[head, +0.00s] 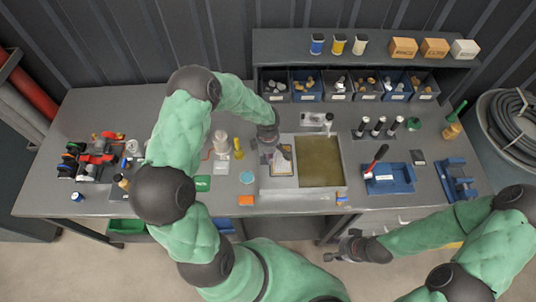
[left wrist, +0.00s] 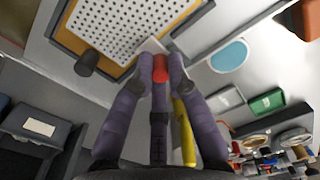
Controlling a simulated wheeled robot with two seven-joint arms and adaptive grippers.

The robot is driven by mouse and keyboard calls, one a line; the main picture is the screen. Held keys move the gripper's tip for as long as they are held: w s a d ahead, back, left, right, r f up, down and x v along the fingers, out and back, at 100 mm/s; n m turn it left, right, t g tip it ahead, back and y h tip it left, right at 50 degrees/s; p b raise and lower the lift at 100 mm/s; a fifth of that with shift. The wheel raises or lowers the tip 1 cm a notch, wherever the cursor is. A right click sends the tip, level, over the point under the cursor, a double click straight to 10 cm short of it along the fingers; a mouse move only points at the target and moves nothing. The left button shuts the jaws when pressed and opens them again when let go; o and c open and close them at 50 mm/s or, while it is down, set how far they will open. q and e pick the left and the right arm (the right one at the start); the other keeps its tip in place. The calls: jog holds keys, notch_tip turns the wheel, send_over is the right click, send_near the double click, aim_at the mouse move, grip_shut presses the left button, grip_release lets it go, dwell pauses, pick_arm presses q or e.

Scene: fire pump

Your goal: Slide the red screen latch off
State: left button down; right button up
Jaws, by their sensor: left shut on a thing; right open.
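The red latch (left wrist: 160,68) shows between the fingertips of my left gripper (left wrist: 160,62) in the left wrist view. The fingers are shut on it, at the edge of the screen. The screen (left wrist: 125,28) is a white perforated plate in a yellow-orange surround. In the head view my left gripper (head: 268,150) is over the left part of the pale tray (head: 308,194) on the bench, and the latch is hidden there. The screen (head: 282,162) is partly seen beside it. My right gripper (head: 332,256) is open and empty, below the bench's front edge.
A black knob (left wrist: 87,62) stands near the screen's corner. A yellow bottle (head: 238,150) and a light blue disc (head: 247,177) lie left of the tray. A blue fixture (head: 388,180) with a red-handled tool is to the right.

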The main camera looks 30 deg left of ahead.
pick_arm(q)
jog(key=shift+s+a+f+b, duration=0.1)
jog(key=shift+s+a+b, duration=0.15)
jog(key=shift+a+b, duration=0.4)
jog(key=shift+s+a+b, duration=0.2)
jog(key=shift+s+b, duration=0.1)
jog(key=shift+b, duration=0.1)
jog(key=c, duration=1.2)
grip_release()
jog(key=shift+a, duration=0.1)
